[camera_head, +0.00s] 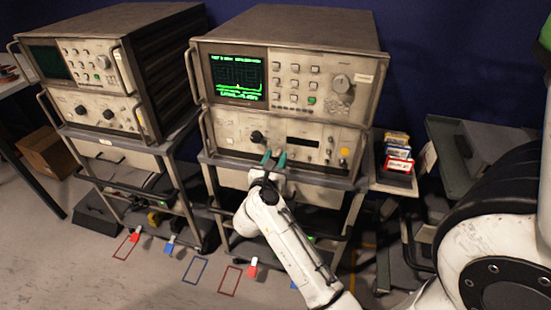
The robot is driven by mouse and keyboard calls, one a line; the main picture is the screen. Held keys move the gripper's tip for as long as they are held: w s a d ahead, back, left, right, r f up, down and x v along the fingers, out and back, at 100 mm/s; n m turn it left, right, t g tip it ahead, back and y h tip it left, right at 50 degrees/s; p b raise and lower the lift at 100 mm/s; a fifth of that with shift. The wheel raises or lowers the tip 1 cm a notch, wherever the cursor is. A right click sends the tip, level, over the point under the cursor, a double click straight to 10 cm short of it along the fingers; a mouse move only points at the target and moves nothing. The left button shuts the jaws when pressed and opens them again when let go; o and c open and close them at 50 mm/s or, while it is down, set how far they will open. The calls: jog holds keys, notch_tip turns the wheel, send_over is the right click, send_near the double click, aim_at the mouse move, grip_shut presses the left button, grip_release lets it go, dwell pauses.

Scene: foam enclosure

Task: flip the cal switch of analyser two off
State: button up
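Two rack analysers show in the head view. One analyser (345,142) stands at the centre with a lit green screen; a second analyser (85,109) stands at the left with a dark screen. Which one is analyser two cannot be read. The centre unit's lower panel has a black knob, small controls and a yellow square. No cal switch label is legible. My gripper (273,158) has two green-tipped fingers, spread slightly apart, with nothing seen between them. It is in front of the lower panel's bottom edge, right of the black knob (257,137); contact cannot be told.
Both analysers stand on grey carts (212,158) with open frames. A small shelf (391,183) right of the centre unit holds several small boxes. Red and blue tags and floor outlines (195,270) lie in front. A cardboard box (47,152) sits at far left.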

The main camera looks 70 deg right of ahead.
jog(key=shift+c, duration=0.2)
grip_shut()
dwell(0.3)
jog(key=f+b, duration=0.1)
jog(key=b, duration=0.2)
jog(key=shift+h, duration=0.4)
jog(key=h+b, duration=0.1)
jog(key=b, duration=0.2)
jog(key=shift+d+f, duration=0.1)
jog(key=shift+f, duration=0.1)
jog(key=shift+h+b, duration=0.3)
jog(key=shift+b, duration=0.3)
jog(key=shift+r, duration=0.25)
